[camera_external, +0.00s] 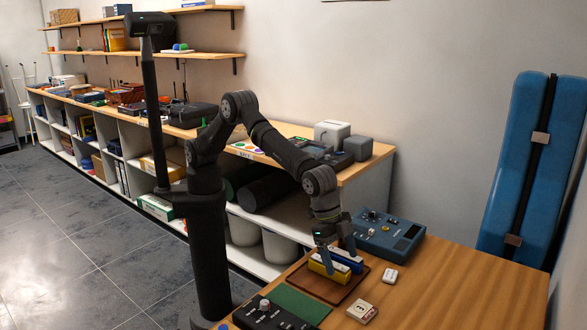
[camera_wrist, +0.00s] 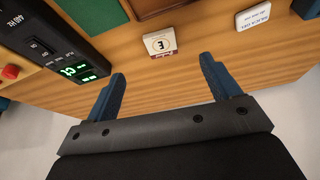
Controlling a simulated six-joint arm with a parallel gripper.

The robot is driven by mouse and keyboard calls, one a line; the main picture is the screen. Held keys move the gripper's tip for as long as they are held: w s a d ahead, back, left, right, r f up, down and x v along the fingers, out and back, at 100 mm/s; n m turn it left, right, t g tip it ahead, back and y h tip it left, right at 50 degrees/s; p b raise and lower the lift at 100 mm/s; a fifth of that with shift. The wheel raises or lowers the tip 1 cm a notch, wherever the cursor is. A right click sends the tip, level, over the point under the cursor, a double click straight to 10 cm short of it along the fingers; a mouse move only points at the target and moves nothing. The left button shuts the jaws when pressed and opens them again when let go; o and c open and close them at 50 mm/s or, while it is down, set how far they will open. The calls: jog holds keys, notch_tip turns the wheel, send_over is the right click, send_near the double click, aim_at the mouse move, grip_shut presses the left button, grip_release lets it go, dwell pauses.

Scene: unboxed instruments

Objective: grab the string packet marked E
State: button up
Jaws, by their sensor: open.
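The string packet marked E (camera_wrist: 160,44) is a small cream square with a dark red edge, lying flat on the wooden table. In the external view the packet (camera_external: 362,311) lies near the table's front, right of the green mat. My gripper (camera_wrist: 162,68) has its two blue fingers spread wide and nothing between them. In the wrist view the packet shows beyond the fingertips, between their lines and clear of both. In the external view my gripper (camera_external: 339,262) points down by the brown tray, farther back than the packet.
A green mat (camera_external: 302,304), a black tuner-like device (camera_wrist: 50,40) and a blue device (camera_external: 388,236) are nearby. The table's right side is clear.

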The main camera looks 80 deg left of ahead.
aim_at(353, 304)
jog(key=x, duration=1.2)
jog(key=shift+s+d+f, duration=0.1)
jog(key=shift+f, duration=0.15)
jog(key=c, duration=1.1)
